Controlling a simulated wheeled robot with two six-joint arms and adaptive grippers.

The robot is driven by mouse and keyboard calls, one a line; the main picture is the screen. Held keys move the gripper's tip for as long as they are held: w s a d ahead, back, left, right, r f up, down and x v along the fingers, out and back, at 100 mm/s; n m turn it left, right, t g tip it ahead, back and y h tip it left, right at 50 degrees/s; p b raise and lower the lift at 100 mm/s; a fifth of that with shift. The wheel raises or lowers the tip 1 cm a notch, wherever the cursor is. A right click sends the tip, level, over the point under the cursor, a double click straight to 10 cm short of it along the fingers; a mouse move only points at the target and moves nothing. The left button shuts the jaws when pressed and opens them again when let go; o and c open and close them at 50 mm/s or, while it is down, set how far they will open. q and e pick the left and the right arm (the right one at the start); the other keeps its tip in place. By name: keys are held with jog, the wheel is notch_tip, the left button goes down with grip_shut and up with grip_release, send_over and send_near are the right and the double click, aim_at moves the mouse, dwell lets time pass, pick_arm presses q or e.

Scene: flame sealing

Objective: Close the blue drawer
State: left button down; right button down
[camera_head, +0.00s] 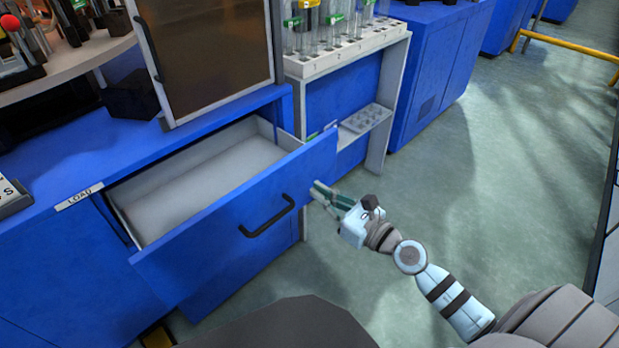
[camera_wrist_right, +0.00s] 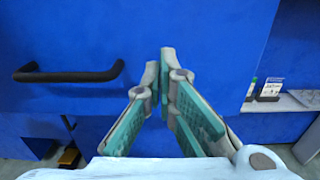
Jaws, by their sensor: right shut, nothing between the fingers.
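The blue drawer (camera_head: 235,240) is pulled out of the blue cabinet, and its pale empty inside shows. Its black handle (camera_head: 267,217) is on the front panel. My right gripper (camera_head: 318,190) is shut and empty at the right end of the drawer front, to the right of the handle. In the right wrist view the shut fingertips (camera_wrist_right: 165,55) point at the blue front panel (camera_wrist_right: 90,35), with the handle (camera_wrist_right: 68,75) to their left. I cannot tell whether the fingertips touch the panel. My left gripper is not in view.
A white rack with glass tubes (camera_head: 340,55) stands right of the drawer, with a lower shelf (camera_head: 366,119) below it. A brown-paned door (camera_head: 215,50) is above the drawer. Green floor (camera_head: 500,190) is clear to the right. A yellow rail (camera_head: 570,45) is at the far right.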

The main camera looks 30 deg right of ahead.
aim_at(300, 181)
jog(key=x, duration=0.3)
jog(key=shift+w+f, duration=0.1)
jog(key=shift+w, duration=0.25)
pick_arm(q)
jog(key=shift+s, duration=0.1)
pick_arm(e)
jog(key=shift+a, duration=0.1)
